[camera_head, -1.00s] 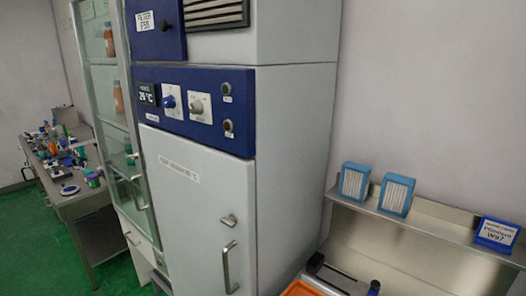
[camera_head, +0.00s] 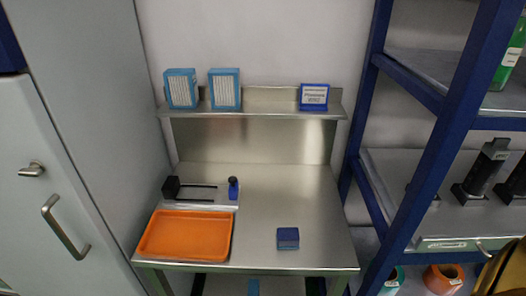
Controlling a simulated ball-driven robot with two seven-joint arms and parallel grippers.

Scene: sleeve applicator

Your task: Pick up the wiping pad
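A small dark blue block (camera_head: 288,238), which looks like the wiping pad, lies on the steel table (camera_head: 320,215) near its front edge, right of the middle. It stands clear of the tray, with bare steel around it. Neither of my grippers shows in the head view.
An orange tray (camera_head: 186,235) fills the table's front left. Behind it are a black fixture with rods (camera_head: 173,188) and a small dark blue bottle-like item (camera_head: 233,188). A shelf above holds two blue-framed filters (camera_head: 182,88) (camera_head: 225,89) and a blue sign (camera_head: 313,97). A blue-framed rack (camera_head: 425,145) stands right.

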